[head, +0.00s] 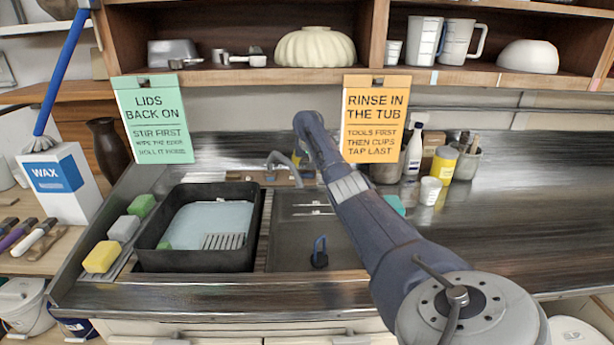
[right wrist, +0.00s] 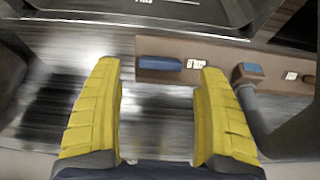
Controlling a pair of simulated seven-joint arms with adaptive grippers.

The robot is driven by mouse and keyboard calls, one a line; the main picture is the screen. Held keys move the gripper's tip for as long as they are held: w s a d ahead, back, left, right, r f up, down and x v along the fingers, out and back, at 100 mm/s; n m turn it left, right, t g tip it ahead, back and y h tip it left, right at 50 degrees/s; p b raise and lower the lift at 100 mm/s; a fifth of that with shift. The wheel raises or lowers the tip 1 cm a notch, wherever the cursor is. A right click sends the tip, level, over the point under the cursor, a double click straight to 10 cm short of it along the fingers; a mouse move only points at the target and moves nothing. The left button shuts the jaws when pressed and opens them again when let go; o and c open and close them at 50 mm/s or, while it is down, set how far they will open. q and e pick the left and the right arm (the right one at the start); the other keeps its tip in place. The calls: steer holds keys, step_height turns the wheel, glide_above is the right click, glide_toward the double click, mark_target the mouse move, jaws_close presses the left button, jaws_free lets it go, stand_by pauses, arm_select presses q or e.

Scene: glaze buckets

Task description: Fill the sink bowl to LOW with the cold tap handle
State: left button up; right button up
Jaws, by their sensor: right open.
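The grey sink bowl (head: 288,240) is right of the black tub in the head view, partly covered by my right arm. Small pale marks show on its back wall; I see no clear water surface. A grey spout (head: 280,162) stands behind it. In the right wrist view, a brown strip (right wrist: 220,68) carries a blue handle (right wrist: 160,63) and a second blue-topped piece (right wrist: 250,72), each beside a small unreadable label. My right gripper (right wrist: 160,68) is open, its yellow fingers on either side of the first blue handle in the picture; contact cannot be told. My left gripper is out of view.
The black tub (head: 146,240) holds a pale blue sheet or liquid and a ridged piece. Sponges (head: 100,257) line its left. Bottles and a yellow can (head: 443,163) stand right of my arm. Two hanging signs (head: 376,120) flank the spout.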

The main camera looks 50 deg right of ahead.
mark_target(307, 175)
steer(key=shift+x, duration=2.15)
steer(key=shift+c, duration=0.2)
steer(key=c, duration=1.3)
steer(key=shift+c, duration=0.2)
